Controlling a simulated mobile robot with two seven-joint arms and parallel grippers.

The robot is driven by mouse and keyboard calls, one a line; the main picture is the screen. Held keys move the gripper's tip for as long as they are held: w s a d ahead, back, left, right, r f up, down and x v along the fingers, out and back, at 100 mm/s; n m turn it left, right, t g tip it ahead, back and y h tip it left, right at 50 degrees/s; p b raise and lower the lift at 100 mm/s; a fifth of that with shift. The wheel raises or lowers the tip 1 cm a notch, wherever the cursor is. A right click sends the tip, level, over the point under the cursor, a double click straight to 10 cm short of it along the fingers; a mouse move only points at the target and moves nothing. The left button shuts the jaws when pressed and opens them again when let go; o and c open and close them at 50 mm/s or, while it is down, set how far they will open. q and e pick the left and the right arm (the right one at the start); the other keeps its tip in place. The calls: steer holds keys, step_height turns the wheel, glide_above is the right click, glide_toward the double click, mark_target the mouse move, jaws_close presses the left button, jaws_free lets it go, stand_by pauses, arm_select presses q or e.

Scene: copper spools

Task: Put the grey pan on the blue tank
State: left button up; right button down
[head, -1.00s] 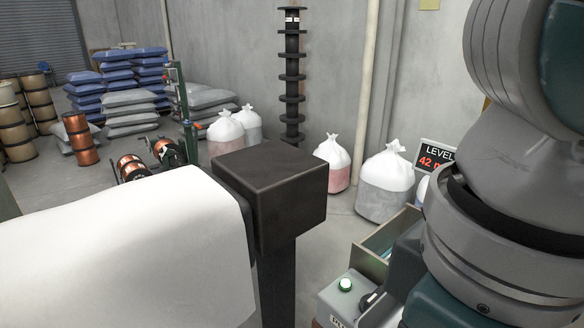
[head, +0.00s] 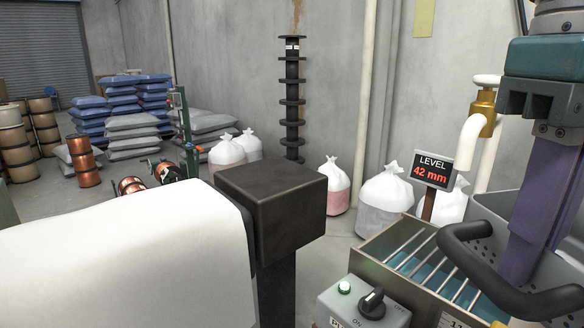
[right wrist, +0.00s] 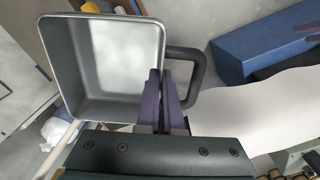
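The grey pan (right wrist: 85,85) is a square, open, empty pan in the right wrist view. Its black loop handle (head: 470,262) shows in the head view at the lower right. My right gripper (right wrist: 160,78) has its purple fingers close together at the pan's handle side, seemingly shut on it; the exact contact is hidden. In the head view, a metal-walled tank (head: 372,268) with light bars over a blue inside stands partly behind the handle. A plain blue box (right wrist: 265,42) shows at the upper right of the right wrist view.
A control box (head: 345,305) with a black knob and green light stands in front of the tank. A sign (head: 433,170) reads LEVEL 42 mm. A brass-valved pipe (head: 483,115) rises behind. A dark block on a post (head: 272,205) stands to the left.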

steer(key=r, duration=0.1)
steer(key=d+r+m, duration=0.1)
steer(key=r+m+b, duration=0.1)
steer(key=shift+w+d+r, duration=0.3)
steer(key=shift+w+d, duration=0.05)
steer(key=shift+d, duration=0.05)
steer(key=s+r+p, duration=0.3)
steer(key=r+p, duration=1.4)
steer(key=p, duration=0.2)
steer(key=s+r+p, duration=0.3)
steer(key=r+p, duration=1.5)
steer(key=p, duration=0.1)
steer(key=shift+a+r+p, duration=0.2)
steer(key=shift+r+p, duration=0.1)
steer(key=shift+d, duration=0.1)
